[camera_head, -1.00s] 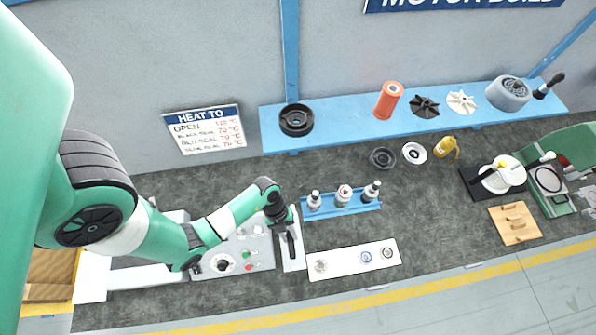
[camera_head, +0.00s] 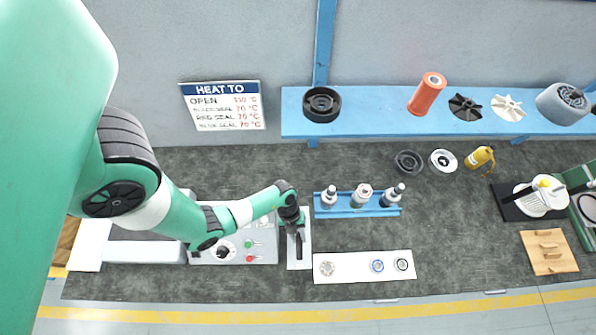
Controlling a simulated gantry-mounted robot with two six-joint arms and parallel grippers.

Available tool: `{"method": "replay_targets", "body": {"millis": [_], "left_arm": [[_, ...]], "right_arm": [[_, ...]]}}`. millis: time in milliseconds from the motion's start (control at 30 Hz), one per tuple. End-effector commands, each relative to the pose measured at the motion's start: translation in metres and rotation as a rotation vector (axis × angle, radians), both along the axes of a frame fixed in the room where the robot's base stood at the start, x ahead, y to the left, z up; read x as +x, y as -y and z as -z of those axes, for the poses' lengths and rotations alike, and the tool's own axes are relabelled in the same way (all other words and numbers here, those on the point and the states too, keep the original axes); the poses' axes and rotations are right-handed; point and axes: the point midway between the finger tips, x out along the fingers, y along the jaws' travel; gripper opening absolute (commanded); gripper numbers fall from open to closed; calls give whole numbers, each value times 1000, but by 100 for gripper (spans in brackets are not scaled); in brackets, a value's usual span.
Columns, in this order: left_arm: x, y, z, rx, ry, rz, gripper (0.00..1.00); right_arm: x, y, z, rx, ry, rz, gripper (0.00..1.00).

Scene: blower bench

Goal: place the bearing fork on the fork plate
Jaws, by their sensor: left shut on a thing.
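My left gripper (camera_head: 297,226) reaches in from the left over a narrow light-grey plate, which I take for the fork plate (camera_head: 305,262), between the panel with buttons and the white bearing strip. The gripper is shut on a small dark bar, which looks like the bearing fork (camera_head: 299,247). The bar shows over the plate, its lower end toward the bench front. Whether it touches the plate I cannot tell. The gripper hides its upper end. My right gripper is not in view.
Left of the plate is a grey panel (camera_head: 265,240) with a dark knob and buttons. To the right are a blue bottle rack (camera_head: 357,212) and a white strip (camera_head: 345,271) with several bearings. A blue shelf (camera_head: 385,122) runs behind. The bench between strip and wooden block (camera_head: 547,252) is clear.

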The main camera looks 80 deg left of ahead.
Motion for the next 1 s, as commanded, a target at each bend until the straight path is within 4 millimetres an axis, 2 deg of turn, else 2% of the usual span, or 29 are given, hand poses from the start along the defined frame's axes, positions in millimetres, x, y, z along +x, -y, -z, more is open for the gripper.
{"method": "replay_targets", "body": {"millis": [33,133,533,567,700,1000], "left_arm": [[0,0,13,-2,-2,0,0],[-1,0,29,-2,-4,0,0],[0,0,35,-1,-1,0,0],[0,0,34,-1,-1,0,33],[-1,0,33,-1,-1,0,58],[-1,0,32,-1,-1,0,58]], "right_arm": [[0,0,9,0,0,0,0],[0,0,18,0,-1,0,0],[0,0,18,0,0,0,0],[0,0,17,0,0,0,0],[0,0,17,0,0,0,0],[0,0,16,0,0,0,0]]}}
